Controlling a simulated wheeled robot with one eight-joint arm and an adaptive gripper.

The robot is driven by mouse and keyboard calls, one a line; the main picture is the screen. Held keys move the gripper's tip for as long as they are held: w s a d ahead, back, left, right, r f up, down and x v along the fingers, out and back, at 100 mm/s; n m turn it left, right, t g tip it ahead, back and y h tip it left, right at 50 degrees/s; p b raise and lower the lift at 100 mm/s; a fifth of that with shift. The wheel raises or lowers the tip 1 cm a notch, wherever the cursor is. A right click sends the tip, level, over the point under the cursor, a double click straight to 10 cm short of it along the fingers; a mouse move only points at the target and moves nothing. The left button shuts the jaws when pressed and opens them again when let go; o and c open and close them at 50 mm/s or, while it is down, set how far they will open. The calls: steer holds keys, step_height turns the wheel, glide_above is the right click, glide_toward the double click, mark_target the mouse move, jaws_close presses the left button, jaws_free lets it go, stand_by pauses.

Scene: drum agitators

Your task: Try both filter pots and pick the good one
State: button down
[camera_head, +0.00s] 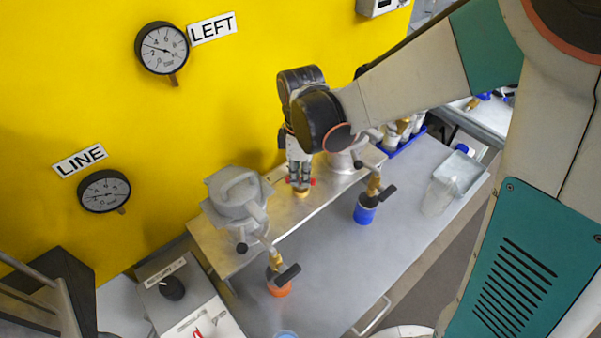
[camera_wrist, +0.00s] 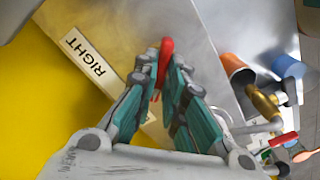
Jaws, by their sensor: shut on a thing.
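The grey left filter pot (camera_head: 234,192) stands on the metal shelf, with a brass tap (camera_head: 275,258) above an orange cup (camera_head: 279,288). The other pot (camera_head: 341,160) is mostly hidden behind my arm; its tap (camera_head: 374,184) is above a blue cup (camera_head: 364,209). My gripper (camera_head: 300,182) points down between the pots, shut on a red handle, whose ends show at both sides of the fingers. The wrist view shows the red handle (camera_wrist: 165,62) between the teal fingers, beside a RIGHT label (camera_wrist: 86,60). A brass part (camera_head: 301,194) sits under the fingertips.
On the yellow wall are the LEFT gauge (camera_head: 162,48) and LINE gauge (camera_head: 103,191). A control box with a black knob (camera_head: 172,288) is at lower left. A clear container (camera_head: 441,194) stands at the bench's right. The front bench top (camera_head: 330,255) is largely free.

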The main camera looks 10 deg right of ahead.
stand_by(0.4)
steer(key=c, duration=1.7)
jaws_free()
steer(key=shift+o, duration=0.2)
